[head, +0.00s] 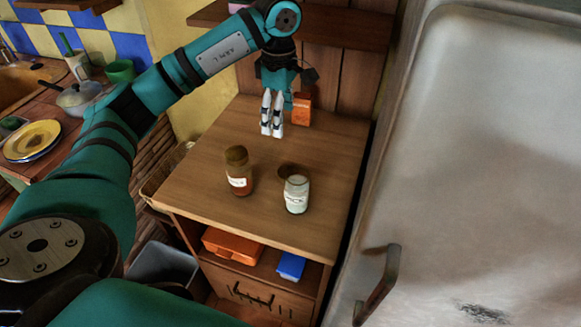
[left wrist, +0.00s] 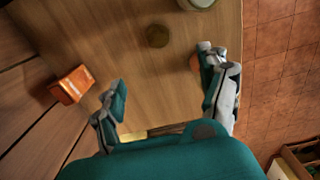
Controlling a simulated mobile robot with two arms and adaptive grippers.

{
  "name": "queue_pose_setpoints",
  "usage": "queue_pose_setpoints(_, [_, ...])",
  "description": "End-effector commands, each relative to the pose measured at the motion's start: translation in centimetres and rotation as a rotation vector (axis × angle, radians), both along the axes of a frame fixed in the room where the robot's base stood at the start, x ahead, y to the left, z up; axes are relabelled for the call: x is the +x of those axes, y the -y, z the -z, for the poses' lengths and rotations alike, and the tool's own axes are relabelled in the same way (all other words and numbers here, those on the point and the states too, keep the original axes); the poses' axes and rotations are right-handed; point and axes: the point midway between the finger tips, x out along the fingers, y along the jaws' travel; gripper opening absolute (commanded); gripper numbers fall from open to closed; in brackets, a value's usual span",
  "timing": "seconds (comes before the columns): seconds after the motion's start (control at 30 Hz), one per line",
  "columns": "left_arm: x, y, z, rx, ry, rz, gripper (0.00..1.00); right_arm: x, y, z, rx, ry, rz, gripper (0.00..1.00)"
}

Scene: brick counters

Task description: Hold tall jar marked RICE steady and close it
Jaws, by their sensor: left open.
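An open glass jar (head: 297,196) with pale contents and a white label stands upright at the counter's front right; its lettering is too small to read. Its rim shows at the top of the left wrist view (left wrist: 198,3). A dark round lid (head: 287,171) lies on the counter just behind it, also seen in the left wrist view (left wrist: 157,36). A lidded jar (head: 238,172) with brown contents and a white label stands to the left. My left gripper (head: 271,134) is open and empty, pointing down above the counter behind both jars. My right gripper is not in view.
An orange box (head: 302,108) stands at the back against the wood panel, beside my gripper; it also shows in the left wrist view (left wrist: 71,85). A fridge (head: 490,150) borders the right side. The wooden counter (head: 205,190) is clear around the jars.

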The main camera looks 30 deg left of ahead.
Motion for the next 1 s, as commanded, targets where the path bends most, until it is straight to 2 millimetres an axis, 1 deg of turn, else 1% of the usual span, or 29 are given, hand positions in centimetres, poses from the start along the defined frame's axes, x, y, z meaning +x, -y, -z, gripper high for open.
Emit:
queue_pose_setpoints(0.03, [0.0,0.0,0.0,0.000,0.000,0.000,0.77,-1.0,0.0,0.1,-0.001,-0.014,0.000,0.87])
queue_pose_setpoints(0.1, [0.0,0.0,0.0,0.000,0.000,0.000,0.77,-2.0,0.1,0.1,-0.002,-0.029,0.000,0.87])
queue_pose_setpoints(0.2, [0.0,0.0,0.6,0.000,-0.003,0.000,0.77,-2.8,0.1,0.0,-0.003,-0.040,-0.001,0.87])
queue_pose_setpoints(0.27, [0.0,0.0,1.4,0.000,-0.003,0.000,0.77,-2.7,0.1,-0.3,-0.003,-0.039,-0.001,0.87])
queue_pose_setpoints(0.33, [-0.1,0.0,2.7,0.000,-0.005,0.001,0.77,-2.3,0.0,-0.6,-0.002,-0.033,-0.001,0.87])
queue_pose_setpoints(0.53, [-0.1,0.0,7.1,0.000,-0.007,-0.001,0.77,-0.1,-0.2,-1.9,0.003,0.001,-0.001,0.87])
queue_pose_setpoints(0.6, [-0.1,0.1,8.6,0.000,-0.006,-0.001,0.77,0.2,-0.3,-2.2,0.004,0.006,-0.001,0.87])
queue_pose_setpoints(0.7, [-0.1,0.1,10.3,-0.001,-0.004,0.000,0.77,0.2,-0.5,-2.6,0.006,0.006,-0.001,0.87])
queue_pose_setpoints(0.83, [0.0,0.1,11.8,-0.001,-0.002,0.001,0.77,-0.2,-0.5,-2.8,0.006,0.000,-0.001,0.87])
queue_pose_setpoints(1.0, [0.0,0.1,12.3,-0.001,0.000,0.001,0.77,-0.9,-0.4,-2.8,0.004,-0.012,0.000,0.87])
